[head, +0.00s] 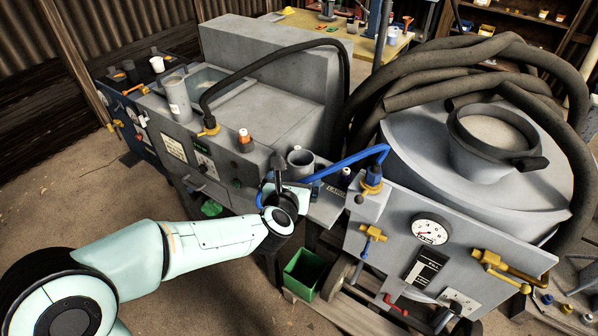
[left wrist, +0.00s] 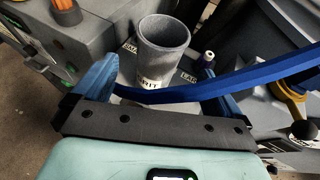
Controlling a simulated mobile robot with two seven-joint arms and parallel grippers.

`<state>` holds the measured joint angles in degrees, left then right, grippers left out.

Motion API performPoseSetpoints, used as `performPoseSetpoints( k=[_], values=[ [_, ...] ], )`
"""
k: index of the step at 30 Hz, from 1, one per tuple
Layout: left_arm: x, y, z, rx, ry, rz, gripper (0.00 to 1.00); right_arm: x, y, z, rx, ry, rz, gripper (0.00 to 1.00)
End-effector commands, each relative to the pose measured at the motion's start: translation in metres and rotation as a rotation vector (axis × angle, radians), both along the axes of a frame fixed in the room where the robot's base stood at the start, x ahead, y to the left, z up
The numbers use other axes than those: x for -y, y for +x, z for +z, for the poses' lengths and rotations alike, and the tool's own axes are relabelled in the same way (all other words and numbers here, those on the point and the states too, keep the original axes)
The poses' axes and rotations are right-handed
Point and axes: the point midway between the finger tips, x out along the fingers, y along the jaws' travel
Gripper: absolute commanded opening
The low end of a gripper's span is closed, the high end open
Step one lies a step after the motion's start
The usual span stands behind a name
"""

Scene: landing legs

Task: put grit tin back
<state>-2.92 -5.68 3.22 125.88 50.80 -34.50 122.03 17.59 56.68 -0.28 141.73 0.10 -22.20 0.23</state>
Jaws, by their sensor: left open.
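The grit tin is a grey, open-topped cup (head: 301,160) standing upright on a small ledge at the right end of the grey machine. In the left wrist view the tin (left wrist: 163,50) shows a white label, partly hidden, reading "RIT". My left gripper (head: 282,182) is at the ledge, close to the tin. Its blue fingers (left wrist: 158,68) are open, one on each side of the tin in the picture. I see no finger clearly touching it. A blue hose (left wrist: 180,95) crosses between the gripper's palm and the tin. My right gripper is not in view.
A grey blast pot (head: 390,215) with a gauge and thick black hoses stands right of the ledge. A small white-capped bottle (left wrist: 209,58) is right of the tin. A taller grey cup (head: 177,98) stands on the machine. A green bin (head: 304,272) sits below.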

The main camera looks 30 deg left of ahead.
Motion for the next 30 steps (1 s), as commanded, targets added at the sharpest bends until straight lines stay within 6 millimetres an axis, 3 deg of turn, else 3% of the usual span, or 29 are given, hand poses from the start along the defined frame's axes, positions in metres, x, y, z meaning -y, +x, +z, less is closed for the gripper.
performPoseSetpoints(
  k=[6, 11, 14, 17, 20, 21, 23, 26, 27, 30],
  values=[
    [0.01, -0.028, 0.013, 0.001, -0.001, -0.001, 0.99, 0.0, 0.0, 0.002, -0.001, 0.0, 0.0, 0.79],
    [0.012, -0.035, 0.015, 0.0, 0.001, -0.001, 0.99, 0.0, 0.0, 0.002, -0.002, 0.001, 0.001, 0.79],
    [0.014, -0.034, 0.003, -0.036, 0.044, -0.028, 0.99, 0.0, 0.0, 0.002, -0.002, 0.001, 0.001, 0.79],
    [0.02, -0.028, -0.039, -0.162, 0.197, -0.139, 0.99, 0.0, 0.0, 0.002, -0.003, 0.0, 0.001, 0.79],
    [0.032, -0.029, -0.114, -0.366, 0.454, -0.368, 0.99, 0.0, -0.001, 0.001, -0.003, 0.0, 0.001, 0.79],
    [0.038, -0.034, -0.149, -0.451, 0.567, -0.49, 0.99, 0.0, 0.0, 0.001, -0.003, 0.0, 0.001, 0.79],
    [0.047, -0.046, -0.199, -0.564, 0.722, -0.689, 0.99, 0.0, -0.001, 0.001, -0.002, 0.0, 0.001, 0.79],
    [0.063, -0.082, -0.278, -0.7, 0.948, -1.058, 0.99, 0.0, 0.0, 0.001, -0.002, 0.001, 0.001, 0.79],
    [0.071, -0.101, -0.309, -0.732, 1.027, -1.226, 0.99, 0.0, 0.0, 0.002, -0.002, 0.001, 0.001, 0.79],
    [0.092, -0.161, -0.376, -0.73, 1.189, -1.667, 0.99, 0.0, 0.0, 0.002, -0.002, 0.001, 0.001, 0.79]
  ],
)
